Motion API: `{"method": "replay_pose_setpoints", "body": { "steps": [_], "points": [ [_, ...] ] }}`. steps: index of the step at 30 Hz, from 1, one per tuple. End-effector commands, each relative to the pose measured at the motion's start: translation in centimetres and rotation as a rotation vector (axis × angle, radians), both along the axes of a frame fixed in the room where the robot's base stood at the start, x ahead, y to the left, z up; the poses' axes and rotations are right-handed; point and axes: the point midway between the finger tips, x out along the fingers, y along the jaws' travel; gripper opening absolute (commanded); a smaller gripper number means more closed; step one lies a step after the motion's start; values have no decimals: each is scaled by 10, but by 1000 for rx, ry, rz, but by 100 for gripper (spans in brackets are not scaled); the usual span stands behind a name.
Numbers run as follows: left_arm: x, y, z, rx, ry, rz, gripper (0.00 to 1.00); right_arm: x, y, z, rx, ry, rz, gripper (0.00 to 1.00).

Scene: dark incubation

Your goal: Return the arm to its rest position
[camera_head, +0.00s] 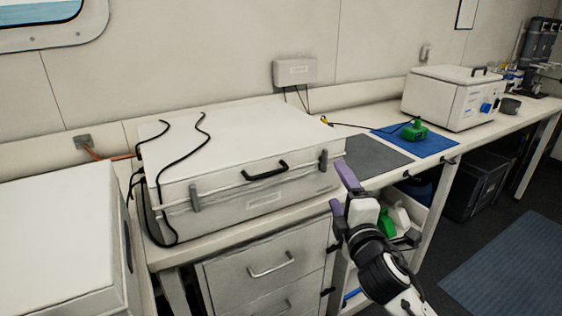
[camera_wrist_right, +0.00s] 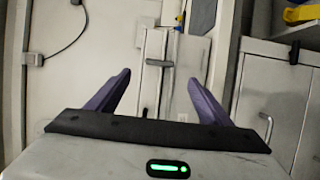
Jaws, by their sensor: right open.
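My right gripper (camera_head: 343,193) shows at the lower right of the head view, with purple fingers, in front of the bench edge near the right end of a large white box. In the right wrist view, the gripper (camera_wrist_right: 160,92) has its two purple fingers spread wide with nothing between them. The white box (camera_head: 225,165) has a shut lid, a black handle (camera_head: 265,171) and two latches on its front. The box's front also shows beyond the fingers in the wrist view. My left gripper is not in view.
A drawer cabinet (camera_head: 262,262) stands under the bench. A grey mat (camera_head: 370,155) and a blue mat (camera_head: 432,143) with a green object (camera_head: 415,131) lie right of the box. A smaller white box (camera_head: 450,98) stands farther right. Floor at right is open, with a blue mat (camera_head: 515,265).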

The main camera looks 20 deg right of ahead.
Motion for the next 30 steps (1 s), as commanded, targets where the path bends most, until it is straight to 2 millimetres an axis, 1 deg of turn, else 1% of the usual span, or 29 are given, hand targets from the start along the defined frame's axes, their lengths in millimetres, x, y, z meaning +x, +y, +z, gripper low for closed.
{"method": "replay_pose_setpoints", "body": {
  "steps": [3, 5, 8, 11, 12, 14, 15, 17, 18, 20, 21, 24, 25, 27, 30],
  "points": [
    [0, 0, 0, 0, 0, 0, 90, 0, 0, -1, 2, 0, 1, 73],
    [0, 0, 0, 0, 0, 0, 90, -1, 2, -7, 16, 8, 6, 73],
    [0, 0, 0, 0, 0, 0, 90, -6, 12, -36, 94, 49, 30, 73],
    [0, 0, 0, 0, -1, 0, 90, -21, 33, -90, 254, 122, 65, 73],
    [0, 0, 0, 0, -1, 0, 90, -31, 43, -116, 338, 159, 76, 73],
    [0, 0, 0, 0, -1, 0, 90, -50, 61, -155, 476, 217, 86, 73],
    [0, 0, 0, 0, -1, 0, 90, -64, 73, -180, 572, 254, 85, 73],
    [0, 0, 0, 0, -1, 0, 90, -88, 91, -216, 716, 310, 76, 73],
    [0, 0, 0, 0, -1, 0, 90, -106, 104, -238, 813, 346, 62, 73],
    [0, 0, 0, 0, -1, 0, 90, -134, 122, -268, 958, 397, 32, 73],
    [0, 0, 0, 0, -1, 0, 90, -153, 134, -285, 1052, 427, 7, 73],
    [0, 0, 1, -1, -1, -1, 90, -197, 160, -320, 1257, 488, -68, 73],
    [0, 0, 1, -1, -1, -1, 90, -209, 167, -327, 1309, 502, -91, 73],
    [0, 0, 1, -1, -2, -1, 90, -232, 179, -340, 1410, 527, -139, 73],
    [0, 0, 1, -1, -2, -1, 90, -252, 190, -351, 1502, 546, -189, 73]
  ]
}}
